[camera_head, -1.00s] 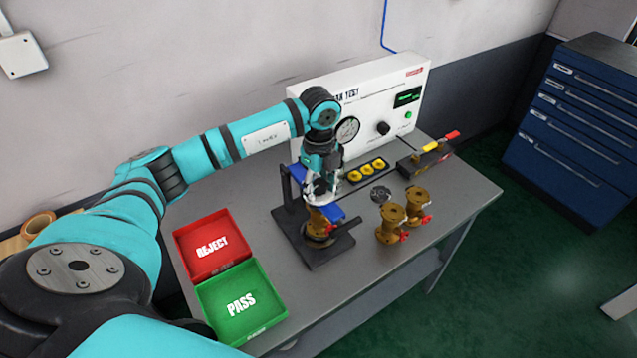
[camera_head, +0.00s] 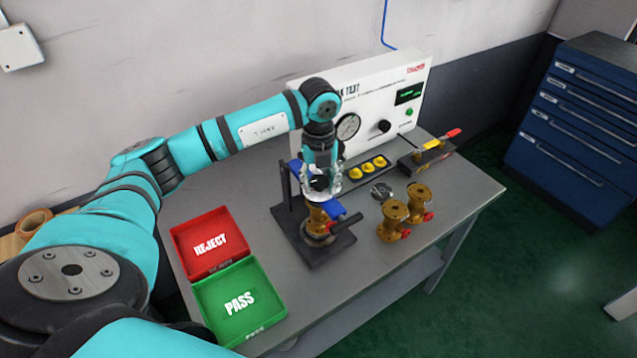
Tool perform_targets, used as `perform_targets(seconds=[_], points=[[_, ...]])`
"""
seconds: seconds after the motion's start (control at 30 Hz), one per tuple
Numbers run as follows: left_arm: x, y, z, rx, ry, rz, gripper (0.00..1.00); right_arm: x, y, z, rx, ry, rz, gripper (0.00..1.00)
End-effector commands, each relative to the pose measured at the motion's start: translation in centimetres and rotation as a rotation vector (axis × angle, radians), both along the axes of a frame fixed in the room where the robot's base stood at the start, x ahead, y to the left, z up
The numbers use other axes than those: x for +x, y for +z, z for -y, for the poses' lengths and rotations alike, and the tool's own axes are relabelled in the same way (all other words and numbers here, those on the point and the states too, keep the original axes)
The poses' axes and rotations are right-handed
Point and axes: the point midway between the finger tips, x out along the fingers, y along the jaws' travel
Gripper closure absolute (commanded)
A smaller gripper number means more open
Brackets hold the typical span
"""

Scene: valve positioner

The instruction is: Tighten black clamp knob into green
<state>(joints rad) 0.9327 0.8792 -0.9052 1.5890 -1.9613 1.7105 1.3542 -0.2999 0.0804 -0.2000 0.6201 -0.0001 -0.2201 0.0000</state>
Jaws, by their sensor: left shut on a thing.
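The black clamp knob (camera_head: 320,183) shows as a dark round shape between the fingers of my left gripper (camera_head: 320,188). The gripper points down from above and is shut on the knob, which it partly covers. Below it, a brass valve (camera_head: 318,217) stands upright in the black clamp fixture (camera_head: 328,252), with blue parts (camera_head: 333,209) beside the gripper. I cannot make out any green mark on the clamp. My right gripper is not in view.
The red REJECT tray (camera_head: 211,270) and green PASS tray (camera_head: 216,322) lie left of the fixture. Two brass valves (camera_head: 392,224) stand to the right. A white leak test unit (camera_head: 372,100) with a gauge (camera_head: 348,127) and green display stands behind. The table's front right is clear.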

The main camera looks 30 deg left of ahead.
Motion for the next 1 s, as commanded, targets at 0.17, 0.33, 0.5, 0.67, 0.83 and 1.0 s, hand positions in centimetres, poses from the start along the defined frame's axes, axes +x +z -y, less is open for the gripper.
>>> perform_targets(seconds=[0.17, 0.33, 0.5, 0.67, 0.83, 1.0], points=[[-0.1, -0.4, 0.0, 0.005, -0.232, -0.004, 1.00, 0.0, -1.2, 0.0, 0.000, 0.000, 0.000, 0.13], [-0.1, -0.4, 0.0, 0.003, -0.451, -0.004, 1.00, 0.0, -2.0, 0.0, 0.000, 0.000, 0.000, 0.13], [-0.1, -0.4, 0.0, 0.003, -0.601, -0.005, 1.00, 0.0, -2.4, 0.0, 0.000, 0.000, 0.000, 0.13], [-0.2, -0.3, 0.1, 0.002, -0.628, -0.007, 1.00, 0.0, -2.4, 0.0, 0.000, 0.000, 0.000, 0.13], [-0.2, -0.3, 0.1, 0.001, -0.625, -0.007, 0.52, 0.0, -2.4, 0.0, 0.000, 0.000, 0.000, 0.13], [-0.2, -0.3, 0.1, 0.001, -0.624, -0.007, 0.40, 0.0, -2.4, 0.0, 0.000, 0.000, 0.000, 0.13]])
